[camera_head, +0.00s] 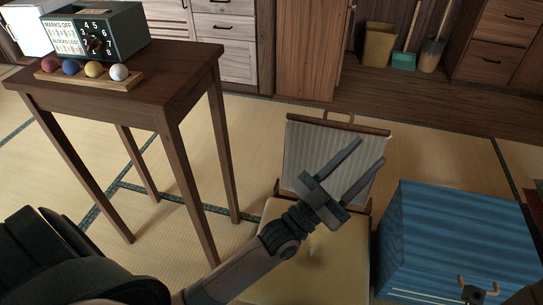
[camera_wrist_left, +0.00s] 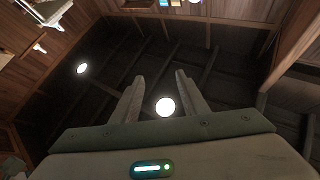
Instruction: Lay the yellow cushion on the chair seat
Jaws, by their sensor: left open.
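The chair (camera_head: 335,155) has a grey striped backrest in a wooden frame and stands right of centre in the head view. A pale yellow padded surface, which looks like the yellow cushion (camera_head: 335,265), lies flat in front of the backrest where the seat is. I see no bare seat, so I cannot tell cushion from seat for certain. My left gripper (camera_head: 362,163) is open and empty, in front of the backrest in the picture, with its fingers pointing up and right. The left wrist view shows its two fingers apart (camera_wrist_left: 158,98) against a dark beamed ceiling.
A tall wooden table (camera_head: 150,75) at the left carries a dark box (camera_head: 105,30) and a rack of coloured balls (camera_head: 90,75). A blue striped box (camera_head: 455,235) stands close to the chair's right. Tatami is clear between table and chair; cabinets line the back.

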